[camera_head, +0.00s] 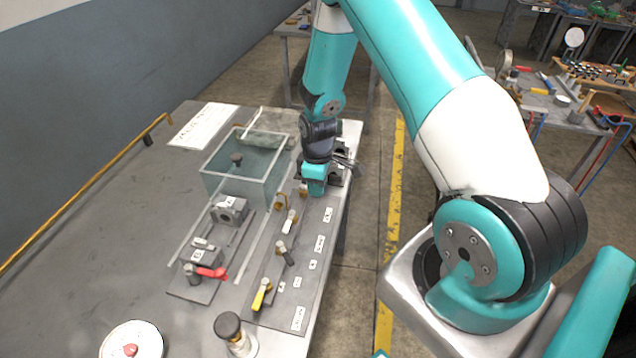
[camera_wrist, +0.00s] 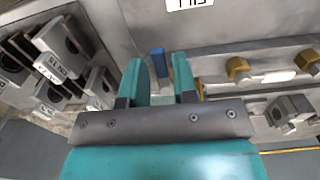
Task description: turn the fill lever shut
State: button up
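A short blue lever (camera_wrist: 158,63) shows upright in the wrist view, between the fingertips of my gripper (camera_wrist: 158,70). There is a gap on both sides of the lever, and I cannot tell how deep between the fingers it sits. A white label (camera_wrist: 190,3) beside it is cut off and seems to read FILL. In the head view my gripper (camera_head: 315,188) points down at the far right end of the panel (camera_head: 262,300) on the bench. It hides the blue lever there. The gripper is open and holds nothing.
Along the panel stand a white-handled lever (camera_head: 291,218), a dark lever (camera_head: 285,253) and a yellow lever (camera_head: 262,294). A red lever (camera_head: 212,272) sits to the left. A glass tank (camera_head: 240,190) stands close left of my gripper. Labelled blocks (camera_wrist: 60,45) sit left in the wrist view.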

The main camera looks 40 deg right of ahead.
grip_shut()
jog(key=shift+m, duration=0.3)
jog(key=m, duration=0.1)
jog(key=a+m+b, duration=0.1)
jog(key=m, duration=0.2)
jog(key=shift+s+a, duration=0.25)
jog(key=shift+s, duration=0.1)
jog(key=m, duration=0.2)
jog(key=a+m+b, duration=0.1)
jog(key=m, duration=0.1)
jog(key=shift+a, duration=0.15)
jog(key=m, duration=0.1)
jog(key=a+m, duration=0.1)
jog(key=m, duration=0.1)
jog(key=m+b, duration=0.1)
jog(key=shift+w+a, duration=0.25)
jog(key=shift+w+a+m+b, duration=0.15)
jog(key=shift+w+a+m, duration=0.05)
jog(key=shift+m, duration=0.7)
jog(key=shift+w+a+m+b, duration=0.15)
jog(key=shift+a+m, duration=0.1)
jog(key=shift+m, duration=0.65)
jog(key=shift+w+a+m+b, duration=0.15)
jog(key=shift+w+a+m, duration=0.05)
jog(key=shift+m, duration=0.7)
